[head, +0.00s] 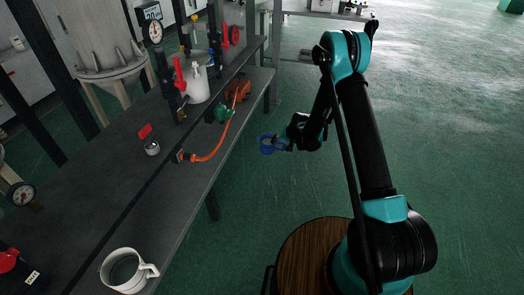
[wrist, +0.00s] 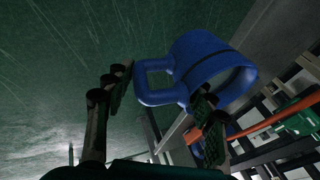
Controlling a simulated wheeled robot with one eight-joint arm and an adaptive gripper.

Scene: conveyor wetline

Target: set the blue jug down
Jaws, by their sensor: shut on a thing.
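The blue jug (head: 268,144) is in my gripper (head: 288,144), held in the air off the right edge of the dark bench, over the green floor. In the wrist view the jug (wrist: 202,62) shows large, its open mouth facing right and downward in the picture and its handle to the left. My gripper (wrist: 160,105) has one finger left of the handle and the other in front of the jug's lower side. The exact contact of the fingers is partly hidden.
The bench (head: 150,203) carries a white mug (head: 127,270), an orange hose (head: 212,148), a white bottle (head: 197,84), gauges and red-handled valves. Its front middle stretch is mostly bare. A round wooden top (head: 305,255) is beside my arm's base.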

